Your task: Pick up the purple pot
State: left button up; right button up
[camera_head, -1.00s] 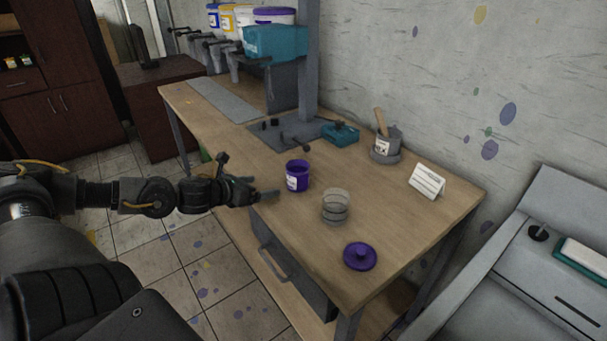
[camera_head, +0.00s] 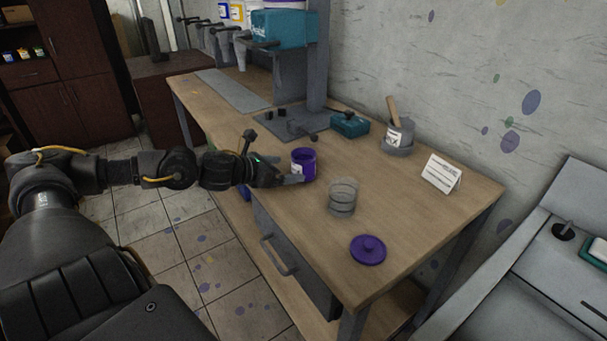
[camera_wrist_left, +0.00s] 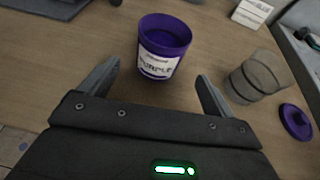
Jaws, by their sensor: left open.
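The purple pot (camera_head: 304,163) stands upright and open on the wooden table, near its front edge. In the left wrist view the pot (camera_wrist_left: 163,48) has a white label and sits just beyond the fingertips, roughly between their lines. My left gripper (camera_head: 292,177) is open and empty, reaching over the table edge at the pot's left side. In the left wrist view the gripper (camera_wrist_left: 158,75) has its two fingers spread wide apart. The purple lid (camera_head: 368,250) lies on the table at the front right. My right gripper is not in view.
A clear ribbed cup (camera_head: 342,197) stands right of the pot. A grey container with a stick (camera_head: 399,136), a white card (camera_head: 441,173) and a teal box (camera_head: 349,125) are farther back. A grey stand (camera_head: 318,60) rises behind. The table's front right is mostly clear.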

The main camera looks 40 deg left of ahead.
aim_at(294, 167)
pick_arm(q)
jog(key=shift+w+a+f, duration=0.15)
jog(key=shift+w+f, duration=0.05)
jog(key=shift+w, duration=0.4)
jog(key=shift+w+d+f, duration=0.35)
jog(key=shift+w+d, duration=0.1)
jog(key=shift+w, duration=0.2)
jog(key=shift+w+p, duration=0.3)
jog(key=shift+p, duration=0.1)
jog(key=p+x, duration=0.1)
jog(key=x, duration=0.3)
jog(key=shift+w+a, duration=0.1)
jog(key=shift+w, duration=0.05)
jog(key=shift+w+f, duration=0.15)
jog(key=shift+w, duration=0.05)
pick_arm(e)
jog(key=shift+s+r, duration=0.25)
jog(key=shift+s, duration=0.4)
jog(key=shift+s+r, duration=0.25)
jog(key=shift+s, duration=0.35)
pick_arm(q)
jog(key=shift+c, duration=0.2)
jog(key=c, duration=1.2)
jog(key=shift+o, duration=0.2)
